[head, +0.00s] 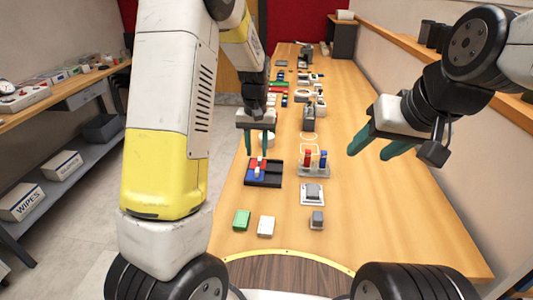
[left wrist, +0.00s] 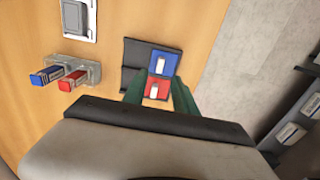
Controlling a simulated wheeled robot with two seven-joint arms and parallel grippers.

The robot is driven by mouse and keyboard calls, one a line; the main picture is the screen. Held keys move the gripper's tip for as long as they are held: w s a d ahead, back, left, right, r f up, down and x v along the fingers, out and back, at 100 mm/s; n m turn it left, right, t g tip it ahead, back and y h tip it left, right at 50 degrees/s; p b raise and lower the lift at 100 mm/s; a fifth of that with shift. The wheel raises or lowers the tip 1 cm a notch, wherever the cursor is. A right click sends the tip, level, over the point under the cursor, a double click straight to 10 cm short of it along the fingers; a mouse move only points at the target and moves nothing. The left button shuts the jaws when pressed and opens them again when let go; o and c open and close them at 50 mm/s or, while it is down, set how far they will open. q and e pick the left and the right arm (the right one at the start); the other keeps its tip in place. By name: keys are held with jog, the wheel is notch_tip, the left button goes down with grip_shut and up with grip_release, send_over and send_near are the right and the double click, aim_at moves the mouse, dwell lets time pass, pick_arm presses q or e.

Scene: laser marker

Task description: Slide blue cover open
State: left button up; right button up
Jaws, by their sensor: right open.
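The blue cover (head: 256,175) lies on a dark tray (head: 275,173), on the near side of a red cover (head: 259,162). Each carries a small white tab. In the left wrist view the blue cover (left wrist: 164,62) is above the red cover (left wrist: 157,89). My left gripper (head: 257,154) is open above the far side of the tray. In the left wrist view its green fingers (left wrist: 158,95) stand apart on either side of the red cover, with the blue cover just beyond their tips. My right gripper (head: 368,150) is open and empty, raised over the table's right side.
A clear stand with red and blue vials (head: 314,171) is right of the tray. A white device (head: 312,194), a small grey block (head: 317,219), a green box (head: 242,220) and a white box (head: 266,226) lie nearer. The table's right side is bare.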

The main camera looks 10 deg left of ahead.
aim_at(257, 169)
pick_arm(q)
notch_tip(257, 169, down, 8)
jog(key=shift+r, duration=0.2)
grip_shut()
dwell(1.5)
